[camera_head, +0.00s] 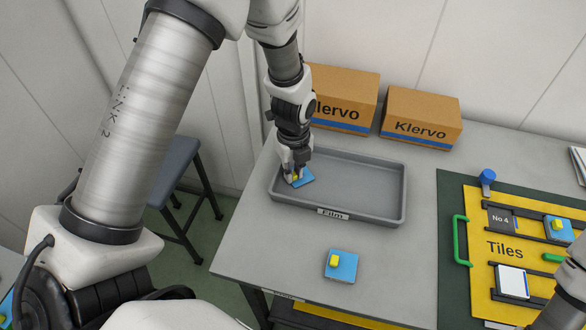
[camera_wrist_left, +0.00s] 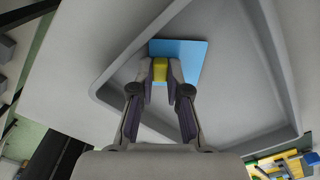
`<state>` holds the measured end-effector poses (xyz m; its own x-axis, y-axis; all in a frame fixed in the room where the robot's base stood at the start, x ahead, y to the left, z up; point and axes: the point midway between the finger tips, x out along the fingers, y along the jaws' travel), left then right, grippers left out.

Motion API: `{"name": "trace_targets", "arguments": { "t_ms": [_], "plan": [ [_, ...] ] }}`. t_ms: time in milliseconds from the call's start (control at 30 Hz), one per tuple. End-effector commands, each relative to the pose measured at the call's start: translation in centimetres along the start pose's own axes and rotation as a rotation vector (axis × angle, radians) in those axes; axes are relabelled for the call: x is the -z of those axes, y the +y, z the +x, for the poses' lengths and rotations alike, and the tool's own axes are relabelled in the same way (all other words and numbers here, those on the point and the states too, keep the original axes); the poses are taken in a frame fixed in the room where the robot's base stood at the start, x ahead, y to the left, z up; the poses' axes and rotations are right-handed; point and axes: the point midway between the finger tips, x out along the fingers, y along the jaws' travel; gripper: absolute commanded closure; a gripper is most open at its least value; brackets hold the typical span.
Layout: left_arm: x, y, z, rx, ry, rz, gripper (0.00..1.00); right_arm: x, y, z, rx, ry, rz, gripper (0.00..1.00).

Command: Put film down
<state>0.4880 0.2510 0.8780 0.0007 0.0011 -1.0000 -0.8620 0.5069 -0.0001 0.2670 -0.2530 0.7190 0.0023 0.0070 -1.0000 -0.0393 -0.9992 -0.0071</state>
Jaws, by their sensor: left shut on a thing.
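A blue film square (camera_head: 305,177) with a yellow grip block is at the left end of the grey tray labelled Film (camera_head: 365,207). My left gripper (camera_head: 295,178) is shut on its yellow block. In the left wrist view the blue film (camera_wrist_left: 187,54) lies beyond the fingertips (camera_wrist_left: 160,72), over the tray floor (camera_wrist_left: 245,75). I cannot tell whether the film touches the floor. A second blue film square (camera_head: 341,266) with a yellow block lies on the table in front of the tray. My right gripper does not show; only part of an arm is at the right edge.
Two cardboard Klervo boxes (camera_head: 342,95) (camera_head: 422,117) stand behind the tray. A yellow Tiles board (camera_head: 505,250) with green handles lies on a dark green mat (camera_head: 452,200) at the right. A stool (camera_head: 176,170) stands left of the table. The tray's right part is empty.

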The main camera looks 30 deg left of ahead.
Motion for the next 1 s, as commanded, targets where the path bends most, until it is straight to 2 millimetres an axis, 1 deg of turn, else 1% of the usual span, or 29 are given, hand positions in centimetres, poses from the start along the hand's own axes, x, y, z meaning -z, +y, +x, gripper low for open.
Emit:
{"name": "trace_targets", "arguments": {
  "t_ms": [100, 133, 167, 200, 567, 667, 767, 867, 1000],
  "plan": [
    [0.0, 0.0, 0.5, -0.001, 0.000, 0.000, 0.94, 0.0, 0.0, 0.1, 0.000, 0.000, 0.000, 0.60],
    [0.0, 0.0, 0.4, 0.000, 0.000, 0.000, 0.74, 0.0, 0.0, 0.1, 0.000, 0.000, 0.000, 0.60],
    [0.0, 0.0, 0.4, 0.000, 0.000, 0.000, 0.64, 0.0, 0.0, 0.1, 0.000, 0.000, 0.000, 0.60],
    [0.0, 0.0, 0.4, 0.000, 0.000, 0.000, 0.60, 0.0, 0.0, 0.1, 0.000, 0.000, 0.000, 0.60],
    [0.0, 0.0, 0.3, 0.000, 0.000, 0.000, 0.60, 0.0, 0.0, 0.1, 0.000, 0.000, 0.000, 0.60],
    [0.0, -0.1, -0.4, 0.002, -0.001, 0.000, 0.60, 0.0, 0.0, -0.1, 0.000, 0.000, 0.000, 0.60],
    [-0.1, -0.1, -1.9, 0.005, -0.003, -0.001, 0.60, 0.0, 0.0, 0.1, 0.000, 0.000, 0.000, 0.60],
    [-0.1, -0.2, -4.4, 0.006, -0.004, -0.001, 0.60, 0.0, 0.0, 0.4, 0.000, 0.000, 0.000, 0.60],
    [-0.1, -0.1, -8.2, 0.006, -0.003, -0.001, 0.60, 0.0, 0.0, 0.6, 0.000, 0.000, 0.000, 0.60]
  ]
}}
